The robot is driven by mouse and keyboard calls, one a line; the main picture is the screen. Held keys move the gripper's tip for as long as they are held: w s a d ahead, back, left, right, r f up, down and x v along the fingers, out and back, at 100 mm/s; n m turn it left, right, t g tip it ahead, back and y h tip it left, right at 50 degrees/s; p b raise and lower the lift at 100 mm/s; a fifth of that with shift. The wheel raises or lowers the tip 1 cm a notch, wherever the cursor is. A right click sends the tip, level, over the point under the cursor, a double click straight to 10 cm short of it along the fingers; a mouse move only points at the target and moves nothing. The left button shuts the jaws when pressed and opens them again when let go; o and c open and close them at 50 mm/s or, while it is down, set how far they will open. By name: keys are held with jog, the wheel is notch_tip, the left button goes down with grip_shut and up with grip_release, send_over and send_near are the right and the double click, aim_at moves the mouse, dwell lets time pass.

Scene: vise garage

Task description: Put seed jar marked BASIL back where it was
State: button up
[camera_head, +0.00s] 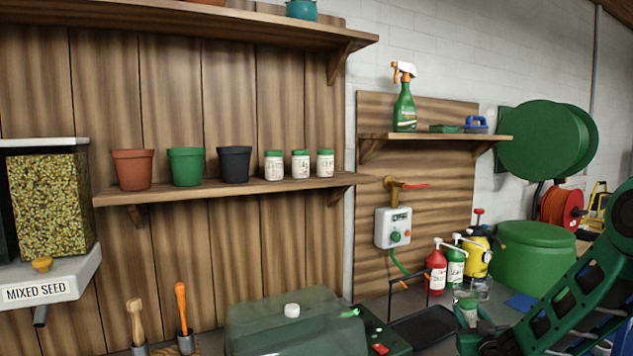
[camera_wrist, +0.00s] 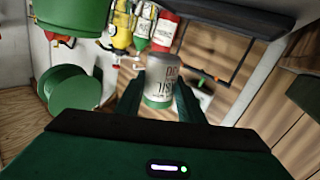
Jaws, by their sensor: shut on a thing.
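My gripper (camera_head: 477,335) is low at the right in the head view. It is shut on a white-labelled seed jar (camera_head: 468,312) with a green lid. In the wrist view the jar (camera_wrist: 159,80) sits between the two fingers, its label and lid upside down in that picture. The lettering is too blurred to read, so I cannot confirm BASIL. Three similar jars, left (camera_head: 274,165), middle (camera_head: 300,164) and right (camera_head: 325,163), stand upright on the middle shelf (camera_head: 230,190), far left of and above my gripper. Their labels are unreadable.
Three pots, brown (camera_head: 132,170), green (camera_head: 186,167) and black (camera_head: 234,165), share that shelf. A clear-covered box (camera_head: 290,325) stands below. Red (camera_head: 436,270) and green (camera_head: 455,265) pump bottles and a yellow sprayer (camera_head: 477,252) stand behind my gripper. Bare shelf lies right of the jars.

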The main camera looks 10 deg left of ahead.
jog(key=shift+a, duration=1)
jog(key=shift+a+r, duration=0.1)
